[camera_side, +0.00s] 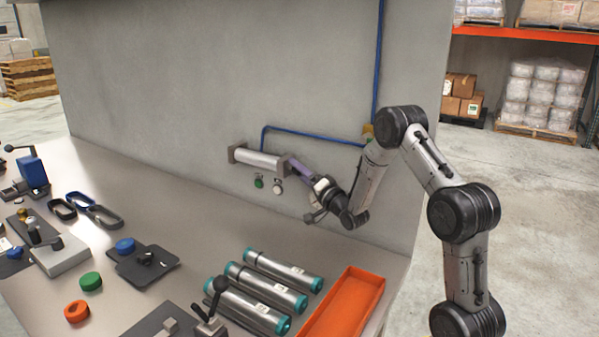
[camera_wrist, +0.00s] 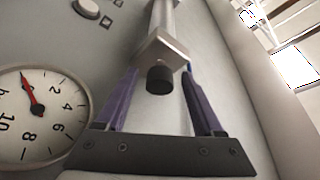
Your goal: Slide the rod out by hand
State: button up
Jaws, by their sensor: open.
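A silver cylinder (camera_side: 258,159) is mounted on the grey wall panel, with a square block at each end. In the wrist view its barrel (camera_wrist: 163,15) runs away from me. A short black rod tip (camera_wrist: 160,79) sticks out of the near square end block (camera_wrist: 160,48). My gripper (camera_side: 291,162) is at the cylinder's right end, its purple fingers reaching toward it. In the wrist view my gripper (camera_wrist: 160,75) is open, with a finger on either side of the rod tip and visible gaps between. Nothing is held.
A round pressure gauge (camera_wrist: 38,115) sits close left of my fingers. A green button (camera_side: 259,181) and a white button (camera_side: 278,187) are below the cylinder. A blue air line (camera_side: 315,134) runs above. Spare cylinders (camera_side: 283,270) and an orange tray (camera_side: 346,303) lie on the bench below.

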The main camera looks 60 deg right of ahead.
grip_shut()
dwell(1.4)
